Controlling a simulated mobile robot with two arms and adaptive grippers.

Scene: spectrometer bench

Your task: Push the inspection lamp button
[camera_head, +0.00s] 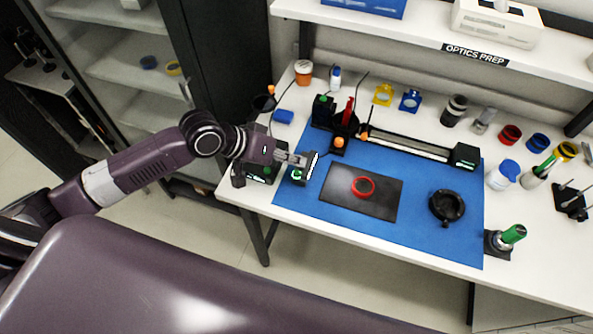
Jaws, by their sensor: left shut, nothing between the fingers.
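My left gripper (304,162) reaches in from the left over the left edge of the blue mat (305,200). Its fingers are shut and empty. A small dark box with a green button (298,174) sits on the mat right at the fingertips and is partly covered by them. I cannot tell whether the fingers touch the button. Another dark box with green marks (263,176) stands at the table edge, partly behind the gripper. No label shows which button belongs to the inspection lamp. My right gripper is not in view.
A black plate with a red ring (363,187) lies on the mat to the right. A black rail (410,146) runs behind it, with a red-tipped upright (347,112) at its left end. A black round mount (446,206) sits further right. The front right of the mat is clear.

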